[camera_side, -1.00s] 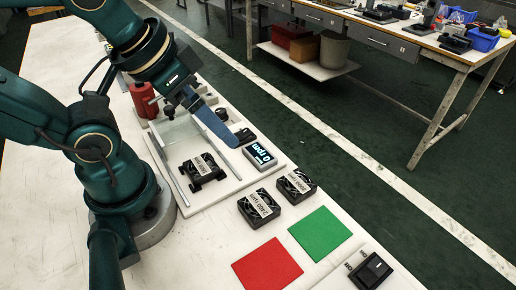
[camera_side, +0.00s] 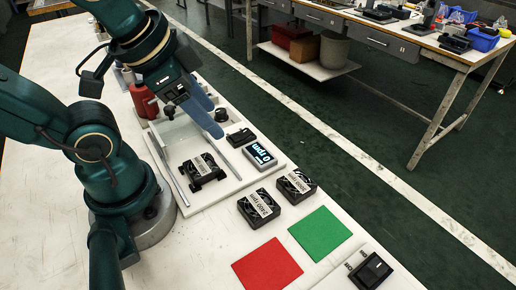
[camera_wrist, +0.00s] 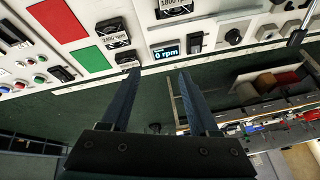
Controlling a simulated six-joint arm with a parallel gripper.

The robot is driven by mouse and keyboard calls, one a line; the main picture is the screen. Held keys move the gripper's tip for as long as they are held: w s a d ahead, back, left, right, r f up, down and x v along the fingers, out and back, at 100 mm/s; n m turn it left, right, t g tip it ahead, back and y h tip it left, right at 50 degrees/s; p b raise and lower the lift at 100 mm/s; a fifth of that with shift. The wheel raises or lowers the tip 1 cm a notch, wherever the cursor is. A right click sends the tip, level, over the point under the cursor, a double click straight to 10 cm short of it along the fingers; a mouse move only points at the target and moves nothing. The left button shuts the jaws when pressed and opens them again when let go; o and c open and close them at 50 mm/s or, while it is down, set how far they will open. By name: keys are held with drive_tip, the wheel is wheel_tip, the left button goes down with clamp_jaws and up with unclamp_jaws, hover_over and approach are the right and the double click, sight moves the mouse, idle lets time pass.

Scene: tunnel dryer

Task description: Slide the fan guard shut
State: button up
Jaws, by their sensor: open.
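The fan guard (camera_side: 178,138) appears as a pale, clear panel between two rails, behind the mounted fan; its exact edges are hard to make out. A small dark knob (camera_side: 168,112) stands at its far end, partly crowded by my gripper. The black fan (camera_side: 203,170), with a white label, sits between the rails at the near end and looks uncovered. It also shows at the top of the wrist view (camera_wrist: 175,8). My gripper (camera_side: 216,120) is open and empty, its blue fingers above the far right of the fixture. In the wrist view my gripper (camera_wrist: 158,73) points past the bench edge.
A lit display (camera_side: 260,155) reads 0 rpm, beside a black switch (camera_side: 241,137) and a black dial (camera_side: 221,115). Two loose fans (camera_side: 259,207) lie nearer, before a red pad (camera_side: 267,263) and green pad (camera_side: 320,233). A red bottle (camera_side: 143,100) stands behind the fixture.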

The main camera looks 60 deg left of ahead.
drive_tip(key=w+a+m+g+y, duration=0.3)
drive_tip(key=a+m+g, duration=0.25)
drive_tip(key=a, duration=0.45)
drive_tip(key=g, duration=0.3)
hover_over(169, 107)
drive_tip(key=w+d, duration=0.2)
wheel_tip(169, 107, down, 4)
drive_tip(key=shift+d+r, duration=0.1)
drive_tip(key=shift+d, duration=0.05)
drive_tip(key=shift+s+a+f, duration=0.3)
drive_tip(key=shift+f, duration=0.3)
drive_tip(key=shift+x, duration=2.1)
drive_tip(key=shift+d, duration=0.1)
clamp_jaws()
